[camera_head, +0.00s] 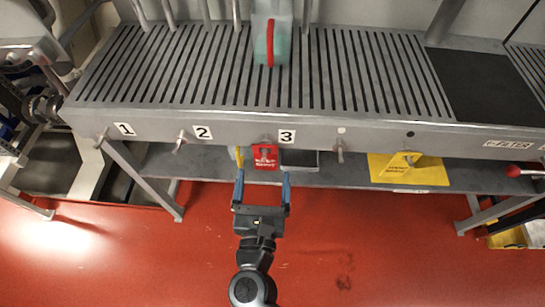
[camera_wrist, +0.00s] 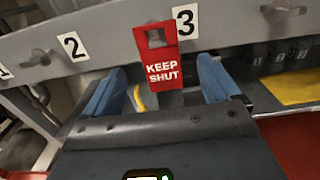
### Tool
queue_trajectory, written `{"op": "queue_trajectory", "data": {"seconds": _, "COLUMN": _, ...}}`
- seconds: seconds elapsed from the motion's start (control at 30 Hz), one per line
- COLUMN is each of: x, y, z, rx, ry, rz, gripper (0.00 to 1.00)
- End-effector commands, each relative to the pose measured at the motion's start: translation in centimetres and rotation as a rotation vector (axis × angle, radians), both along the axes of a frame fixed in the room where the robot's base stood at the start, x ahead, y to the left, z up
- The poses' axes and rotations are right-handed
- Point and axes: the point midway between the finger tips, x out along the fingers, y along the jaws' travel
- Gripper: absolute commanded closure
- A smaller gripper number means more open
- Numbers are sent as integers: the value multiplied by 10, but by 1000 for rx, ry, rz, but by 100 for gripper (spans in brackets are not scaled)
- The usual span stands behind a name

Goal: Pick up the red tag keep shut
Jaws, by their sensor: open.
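The red tag (camera_head: 265,157) hangs on the front of the grey bench, just below and left of the number 3 label. In the wrist view the red tag (camera_wrist: 160,58) reads "KEEP SHUT" and has a square hole near its top, with a grey knob showing in it. My gripper (camera_head: 262,177) is open, with its two blue fingers apart below the tag. In the wrist view the fingers of my gripper (camera_wrist: 160,85) stand left and right of the tag, with the tag beyond and between them. I cannot tell whether they reach its depth. Nothing is held.
The slatted bench (camera_head: 240,118) has knobs along its front by number labels. A yellow tag (camera_head: 408,170) hangs to the right. A yellow item (camera_head: 240,159) and a grey tray (camera_head: 299,160) are behind the tag on the lower shelf. A green jug with a red handle (camera_head: 271,38) stands on top.

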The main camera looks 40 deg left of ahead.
Motion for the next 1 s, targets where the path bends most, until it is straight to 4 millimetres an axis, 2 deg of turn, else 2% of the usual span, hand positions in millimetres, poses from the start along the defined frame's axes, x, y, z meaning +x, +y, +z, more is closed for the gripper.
{"op": "queue_trajectory", "data": {"seconds": 0.4, "x": 43, "y": 26, "z": -3, "rx": -2, "ry": -2, "rz": 1, "gripper": 11}}
{"op": "queue_trajectory", "data": {"seconds": 0.7, "x": 47, "y": 28, "z": -3, "rx": -3, "ry": -2, "rz": 1, "gripper": 11}}
{"op": "queue_trajectory", "data": {"seconds": 1.0, "x": 47, "y": 28, "z": -3, "rx": -3, "ry": -2, "rz": 1, "gripper": 39}}
